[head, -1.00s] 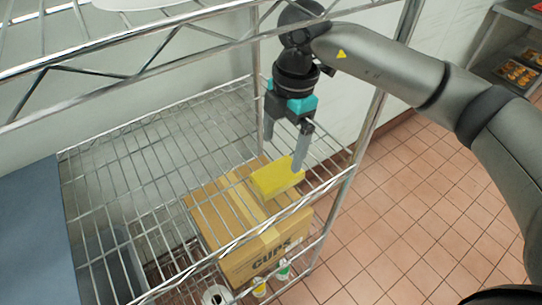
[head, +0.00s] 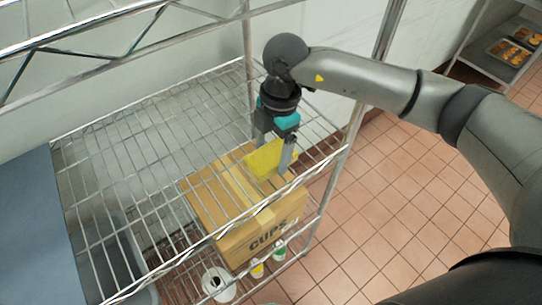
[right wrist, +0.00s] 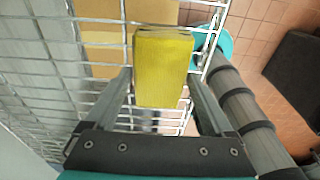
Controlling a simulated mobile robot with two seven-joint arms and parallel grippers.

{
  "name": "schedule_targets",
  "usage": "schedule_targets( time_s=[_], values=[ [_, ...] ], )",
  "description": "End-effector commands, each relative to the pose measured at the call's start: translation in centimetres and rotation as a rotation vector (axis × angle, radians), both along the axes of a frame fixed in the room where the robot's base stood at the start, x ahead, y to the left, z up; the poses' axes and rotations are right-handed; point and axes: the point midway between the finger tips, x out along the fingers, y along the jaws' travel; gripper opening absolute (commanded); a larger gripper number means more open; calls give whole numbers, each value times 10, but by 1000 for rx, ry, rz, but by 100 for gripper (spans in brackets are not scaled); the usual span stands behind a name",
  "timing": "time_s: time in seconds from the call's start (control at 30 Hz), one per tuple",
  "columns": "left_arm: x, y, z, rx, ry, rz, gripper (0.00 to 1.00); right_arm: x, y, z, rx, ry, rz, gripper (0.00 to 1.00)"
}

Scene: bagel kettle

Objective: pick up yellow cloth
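The yellow cloth (head: 265,160) is a folded, thick block lying on the wire shelf near its right front edge. It also fills the upper middle of the right wrist view (right wrist: 162,65). My right gripper (head: 272,152) points down at the cloth with its fingers open. In the right wrist view the fingers (right wrist: 159,78) stand on either side of the cloth's near part, close to its edges. I cannot tell whether they touch it. My left gripper is not in view.
A cardboard box marked CUPS (head: 262,238) stands below the wire shelf (head: 130,170). Small containers (head: 216,282) stand near it. A metal post (head: 345,150) rises right of the gripper, and an upper rack crosses the top left. The tiled floor (head: 410,230) at right is clear.

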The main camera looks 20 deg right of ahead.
Motion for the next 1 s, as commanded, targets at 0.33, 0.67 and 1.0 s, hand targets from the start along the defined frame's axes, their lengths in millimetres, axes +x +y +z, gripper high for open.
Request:
schedule_targets(
  time_s=[0.33, 0.67, 1.0],
  values=[
    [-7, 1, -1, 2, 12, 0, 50, 0, 0, 0, 0, 0, 0, 47],
    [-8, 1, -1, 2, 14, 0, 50, 0, 0, 1, 0, -1, 0, 30],
    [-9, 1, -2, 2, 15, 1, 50, 1, 0, 21, 0, -3, 2, 30]
  ],
)
